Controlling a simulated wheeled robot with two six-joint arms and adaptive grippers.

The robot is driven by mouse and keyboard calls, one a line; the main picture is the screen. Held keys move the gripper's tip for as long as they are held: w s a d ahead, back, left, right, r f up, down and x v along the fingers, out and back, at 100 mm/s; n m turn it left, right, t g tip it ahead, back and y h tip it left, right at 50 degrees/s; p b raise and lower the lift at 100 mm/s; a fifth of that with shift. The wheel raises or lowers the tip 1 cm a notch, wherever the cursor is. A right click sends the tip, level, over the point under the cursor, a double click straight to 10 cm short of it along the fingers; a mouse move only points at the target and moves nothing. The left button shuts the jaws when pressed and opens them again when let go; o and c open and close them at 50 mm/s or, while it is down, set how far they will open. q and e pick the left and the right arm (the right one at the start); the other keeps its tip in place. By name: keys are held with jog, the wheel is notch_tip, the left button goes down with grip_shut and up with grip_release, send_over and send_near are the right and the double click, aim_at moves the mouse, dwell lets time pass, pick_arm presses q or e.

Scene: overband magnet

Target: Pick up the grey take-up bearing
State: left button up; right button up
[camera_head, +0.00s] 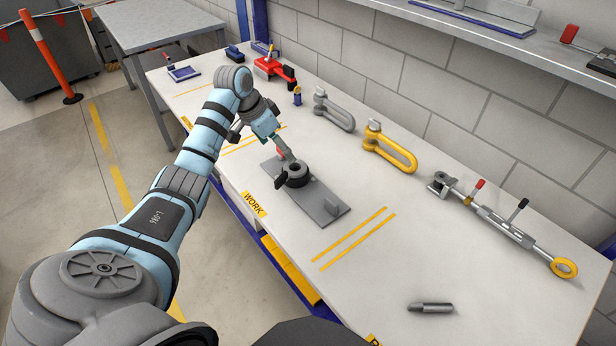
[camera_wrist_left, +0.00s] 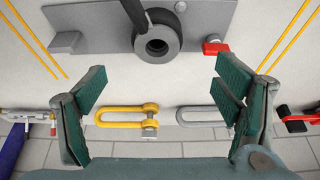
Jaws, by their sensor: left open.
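The grey take-up bearing (camera_head: 296,173) is a dark grey ring with a round bore. It sits on a flat grey plate (camera_head: 325,207) on the bench, and a dark lug sticks out from its side. In the left wrist view the bearing (camera_wrist_left: 158,42) shows at top centre on the plate (camera_wrist_left: 100,22). My left gripper (camera_head: 284,150) is open and empty, just behind and above the bearing in the head view. In the left wrist view its fingers (camera_wrist_left: 160,85) are spread wide, with the bearing beyond the gap between them. My right gripper is not in view.
A small red part (camera_wrist_left: 215,47) is at the plate's end. A grey shackle (camera_head: 334,110), a yellow shackle (camera_head: 390,148) and a turnbuckle (camera_head: 500,222) lie along the wall side. A grey pin (camera_head: 430,308) lies at the front. The bench between pin and plate is clear.

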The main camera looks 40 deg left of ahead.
pick_arm(q)
jog(key=b, duration=0.2)
send_near(294, 169)
jog(key=f, duration=0.2)
jog(key=s+f, duration=0.1)
jog(key=shift+d+f, duration=0.1)
jog(key=shift+d, duration=0.2)
jog(key=w+f, duration=0.1)
jog(key=w+d+f+b, duration=0.1)
jog(key=f, duration=0.1)
jog(key=w+f, duration=0.1)
jog(key=f, duration=0.1)
jog(key=shift+w+d+f+b, duration=0.1)
jog(key=shift+w+d+b, duration=0.2)
jog(key=shift+b, duration=0.05)
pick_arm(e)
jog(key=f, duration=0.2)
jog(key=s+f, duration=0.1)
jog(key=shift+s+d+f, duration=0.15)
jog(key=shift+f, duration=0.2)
pick_arm(q)
jog(key=c, duration=1.5)
jog(key=shift+c, duration=1.1)
jog(key=shift+r, duration=0.25)
